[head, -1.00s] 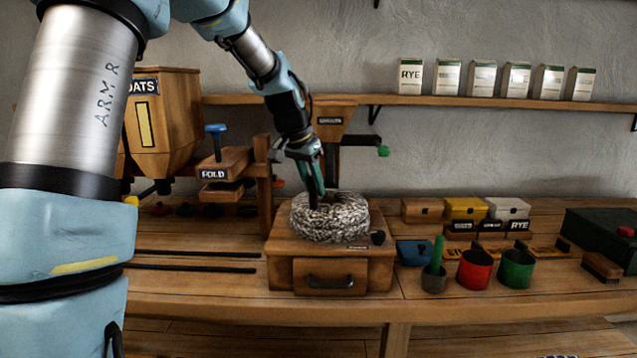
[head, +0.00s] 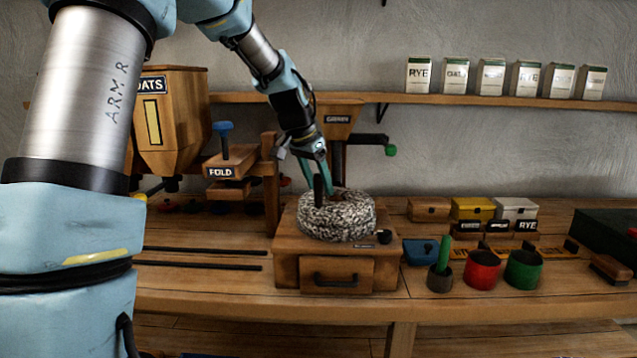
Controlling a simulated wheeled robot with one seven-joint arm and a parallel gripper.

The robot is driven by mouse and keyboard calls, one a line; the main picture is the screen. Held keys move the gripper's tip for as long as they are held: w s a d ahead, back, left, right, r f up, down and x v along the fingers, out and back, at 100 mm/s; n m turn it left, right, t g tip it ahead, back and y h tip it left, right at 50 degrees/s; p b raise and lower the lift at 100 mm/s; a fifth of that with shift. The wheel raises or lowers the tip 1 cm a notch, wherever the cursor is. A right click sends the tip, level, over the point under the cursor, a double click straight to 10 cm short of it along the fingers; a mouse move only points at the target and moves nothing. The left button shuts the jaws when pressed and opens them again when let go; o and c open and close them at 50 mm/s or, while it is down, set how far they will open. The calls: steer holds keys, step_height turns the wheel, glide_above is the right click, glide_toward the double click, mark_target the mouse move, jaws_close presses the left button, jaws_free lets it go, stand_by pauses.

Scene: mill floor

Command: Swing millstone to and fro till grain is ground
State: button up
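The millstone (head: 337,222), a speckled grey ring, lies flat on top of a wooden mill box (head: 287,266) on the bench. A dark upright handle peg (head: 318,188) stands at its top. My gripper (head: 321,184) reaches down from above, with its teal fingers at the peg and over the stone's opening. The peg partly covers the fingers, so I cannot tell whether they are closed on it. The box has a front drawer (head: 338,288), which is shut. No grain shows on the stone, and its inside is hidden.
The grain hopper (head: 337,119) and an arm with a green knob (head: 391,150) stand behind the mill. An oats bin (head: 180,125) is at left. Red (head: 482,268) and green cups (head: 523,268) stand at right.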

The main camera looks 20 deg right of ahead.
steer(key=b+v, duration=0.2)
steer(key=v, duration=0.8)
steer(key=shift+r, duration=0.4)
steer(key=shift+s+a+f+b, duration=0.1)
steer(key=shift+s+f+b, duration=0.05)
steer(key=shift+b, duration=0.2)
